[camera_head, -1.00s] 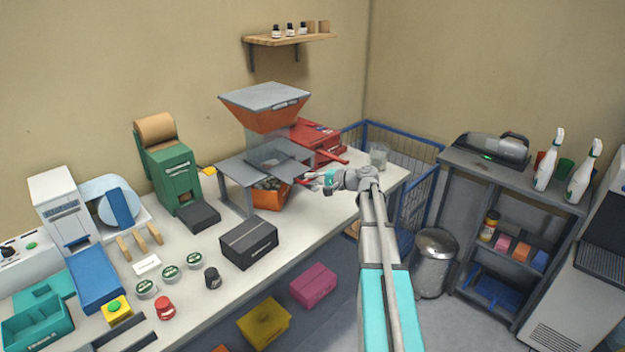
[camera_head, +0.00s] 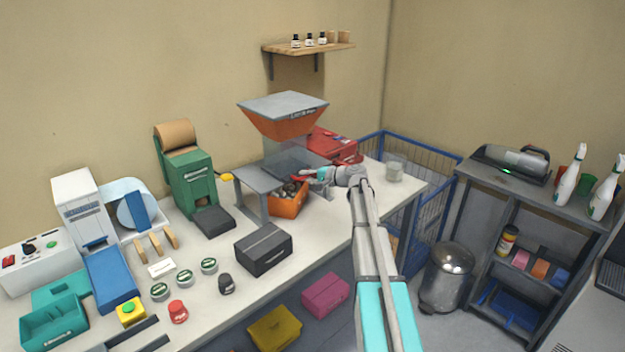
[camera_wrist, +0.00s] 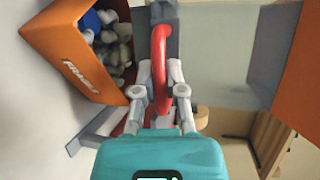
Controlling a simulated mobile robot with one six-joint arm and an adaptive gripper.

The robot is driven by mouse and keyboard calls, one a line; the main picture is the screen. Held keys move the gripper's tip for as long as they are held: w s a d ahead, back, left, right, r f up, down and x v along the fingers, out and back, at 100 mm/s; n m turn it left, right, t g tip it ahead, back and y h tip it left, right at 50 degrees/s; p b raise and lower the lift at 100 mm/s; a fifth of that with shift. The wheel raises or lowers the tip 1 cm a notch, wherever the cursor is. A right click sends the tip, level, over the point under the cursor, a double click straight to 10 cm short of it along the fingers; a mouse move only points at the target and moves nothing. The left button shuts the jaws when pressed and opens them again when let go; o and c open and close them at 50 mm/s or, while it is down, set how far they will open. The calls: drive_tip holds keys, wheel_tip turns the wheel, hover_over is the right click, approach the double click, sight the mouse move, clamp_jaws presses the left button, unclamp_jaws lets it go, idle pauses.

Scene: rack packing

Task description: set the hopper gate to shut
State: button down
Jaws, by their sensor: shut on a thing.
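The hopper (camera_head: 283,121) has an orange funnel with a grey lid and stands at the back of the bench. Its gate is a grey slide with a red loop handle, low under the funnel; the handle (camera_wrist: 160,62) shows clearly in the wrist view. My gripper (camera_head: 311,175) is shut on this red handle at the front of the hopper stand, and its fingers (camera_wrist: 160,85) sit on both sides of the handle in the wrist view. I cannot tell how far the slide covers the opening. An orange bin (camera_wrist: 60,50) with grey and blue parts stands under the hopper.
A black box (camera_head: 263,252) stands in front of the hopper, a green dispenser (camera_head: 193,187) to its left. A red case (camera_head: 333,146) is behind my gripper and a glass (camera_head: 394,171) to its right. A blue wire cage (camera_head: 425,190) stands beyond the bench's right end.

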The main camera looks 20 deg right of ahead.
drive_tip(key=shift+w+r, duration=0.1)
drive_tip(key=shift+w, duration=0.1)
drive_tip(key=c, duration=0.7)
unclamp_jaws()
drive_tip(key=shift+s, duration=0.25)
